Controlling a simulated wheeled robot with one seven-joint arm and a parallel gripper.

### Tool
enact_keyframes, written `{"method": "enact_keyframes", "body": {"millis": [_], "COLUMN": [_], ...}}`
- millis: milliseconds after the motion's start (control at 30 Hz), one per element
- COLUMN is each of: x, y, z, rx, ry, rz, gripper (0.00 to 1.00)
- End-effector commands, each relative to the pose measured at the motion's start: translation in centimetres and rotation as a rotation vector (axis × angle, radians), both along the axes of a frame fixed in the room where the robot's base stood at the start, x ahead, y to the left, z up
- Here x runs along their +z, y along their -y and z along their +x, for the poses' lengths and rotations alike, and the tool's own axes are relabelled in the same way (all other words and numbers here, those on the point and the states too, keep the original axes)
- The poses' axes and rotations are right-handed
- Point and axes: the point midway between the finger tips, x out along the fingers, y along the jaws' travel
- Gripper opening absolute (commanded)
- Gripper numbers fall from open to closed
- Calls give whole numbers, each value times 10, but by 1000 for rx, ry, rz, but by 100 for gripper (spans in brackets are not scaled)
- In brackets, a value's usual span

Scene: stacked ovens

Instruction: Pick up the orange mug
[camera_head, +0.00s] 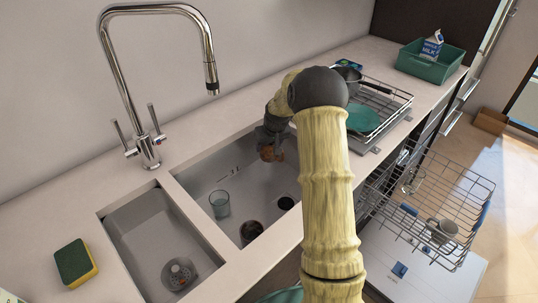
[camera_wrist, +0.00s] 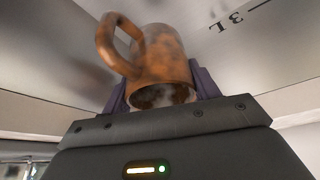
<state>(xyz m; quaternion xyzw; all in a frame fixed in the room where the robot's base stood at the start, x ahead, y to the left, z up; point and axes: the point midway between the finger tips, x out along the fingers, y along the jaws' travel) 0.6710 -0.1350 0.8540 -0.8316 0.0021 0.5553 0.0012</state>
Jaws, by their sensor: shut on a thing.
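The orange mug (camera_wrist: 166,58) is mottled orange and brown. In the wrist view it sits between the two fingers of my gripper (camera_wrist: 162,88), with its handle to the left and its open rim toward the camera. My gripper is shut on it. In the head view my gripper (camera_head: 270,143) reaches down into the large sink basin (camera_head: 237,168), and part of the mug (camera_head: 272,154) shows below it. I cannot tell whether the mug touches the basin.
A clear glass (camera_head: 220,203) and a dark cup (camera_head: 251,232) stand in the same basin. A chrome tap (camera_head: 150,145) rises behind the sink. A dish rack (camera_head: 385,108) is at right, with a pulled-out dishwasher rack (camera_head: 430,190) below. A sponge (camera_head: 75,262) lies at left.

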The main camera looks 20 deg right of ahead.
Motion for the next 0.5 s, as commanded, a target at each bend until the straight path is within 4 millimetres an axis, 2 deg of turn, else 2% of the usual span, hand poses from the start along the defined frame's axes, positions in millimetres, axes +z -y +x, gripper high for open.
{"method": "enact_keyframes", "body": {"millis": [33, 133, 500], "x": [9, 18, 20], "y": [0, 0, 0], "z": [1, 0, 0], "rx": [0, 0, 0], "ry": [2, 2, 0], "rz": [-1, 0, 0], "gripper": [25, 25, 25]}}
